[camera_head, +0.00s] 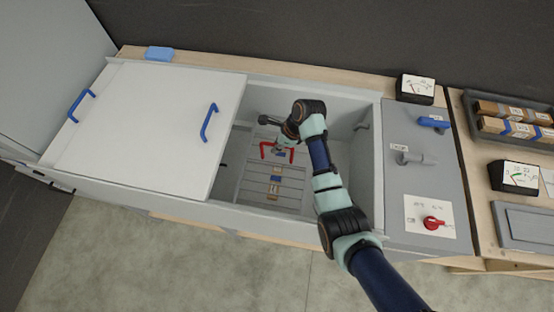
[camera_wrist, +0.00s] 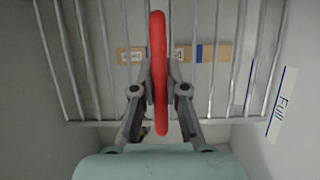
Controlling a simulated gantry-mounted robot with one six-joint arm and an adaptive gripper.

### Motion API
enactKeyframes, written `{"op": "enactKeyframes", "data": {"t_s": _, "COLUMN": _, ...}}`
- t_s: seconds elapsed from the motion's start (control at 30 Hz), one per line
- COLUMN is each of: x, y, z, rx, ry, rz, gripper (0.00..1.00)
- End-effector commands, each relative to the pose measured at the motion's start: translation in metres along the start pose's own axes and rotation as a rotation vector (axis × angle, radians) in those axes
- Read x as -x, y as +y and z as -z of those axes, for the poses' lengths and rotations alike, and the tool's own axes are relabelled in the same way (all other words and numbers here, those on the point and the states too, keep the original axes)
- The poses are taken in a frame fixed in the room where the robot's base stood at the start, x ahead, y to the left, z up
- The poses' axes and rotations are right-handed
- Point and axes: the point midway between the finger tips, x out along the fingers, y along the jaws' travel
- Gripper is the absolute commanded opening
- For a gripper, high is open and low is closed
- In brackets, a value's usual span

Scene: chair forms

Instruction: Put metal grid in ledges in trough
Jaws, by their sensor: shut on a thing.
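The metal grid (camera_wrist: 90,124) of thin grey bars lies inside the trough (camera_head: 343,170). Its red handle (camera_wrist: 161,110) stands up from the bars. My gripper (camera_wrist: 160,82) is shut on this handle, with one finger on each side. In the head view, my gripper (camera_head: 284,145) is down in the trough at the red handle (camera_head: 265,151). Tan labelled pieces (camera_wrist: 131,55) show beneath the bars. The ledges are not clear, and I cannot tell whether the grid rests on them.
A white lid (camera_head: 150,125) with blue handles covers the trough's left part. The trough wall at right carries a "Full" mark (camera_wrist: 281,103). A control panel (camera_head: 425,180) with a red knob stands to the right. A blue sponge-like block (camera_head: 159,54) lies behind the lid.

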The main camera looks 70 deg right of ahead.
Motion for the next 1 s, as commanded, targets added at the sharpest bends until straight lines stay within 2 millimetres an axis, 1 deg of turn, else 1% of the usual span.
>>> {"op": "enactKeyframes", "data": {"t_s": 0.03, "x": -0.013, "y": 0.000, "z": 0.005, "rx": 0.000, "ry": 0.000, "rz": -0.001, "gripper": 0.00}}
{"op": "enactKeyframes", "data": {"t_s": 0.1, "x": -0.025, "y": 0.000, "z": 0.010, "rx": -0.001, "ry": 0.000, "rz": 0.000, "gripper": 0.00}}
{"op": "enactKeyframes", "data": {"t_s": 0.2, "x": -0.038, "y": 0.000, "z": 0.015, "rx": 0.000, "ry": -0.001, "rz": 0.001, "gripper": 0.00}}
{"op": "enactKeyframes", "data": {"t_s": 0.3, "x": -0.044, "y": -0.001, "z": 0.018, "rx": 0.001, "ry": -0.001, "rz": 0.002, "gripper": 0.00}}
{"op": "enactKeyframes", "data": {"t_s": 0.47, "x": -0.046, "y": -0.001, "z": 0.018, "rx": 0.001, "ry": -0.002, "rz": 0.002, "gripper": 0.00}}
{"op": "enactKeyframes", "data": {"t_s": 0.53, "x": -0.051, "y": -0.001, "z": 0.021, "rx": 0.000, "ry": -0.001, "rz": 0.002, "gripper": 0.00}}
{"op": "enactKeyframes", "data": {"t_s": 0.7, "x": -0.078, "y": 0.000, "z": 0.032, "rx": -0.001, "ry": 0.000, "rz": 0.000, "gripper": 0.00}}
{"op": "enactKeyframes", "data": {"t_s": 0.77, "x": -0.085, "y": -0.001, "z": 0.035, "rx": 0.000, "ry": -0.001, "rz": 0.001, "gripper": 0.00}}
{"op": "enactKeyframes", "data": {"t_s": 1.0, "x": -0.084, "y": -0.001, "z": 0.034, "rx": 0.001, "ry": -0.001, "rz": 0.003, "gripper": 0.00}}
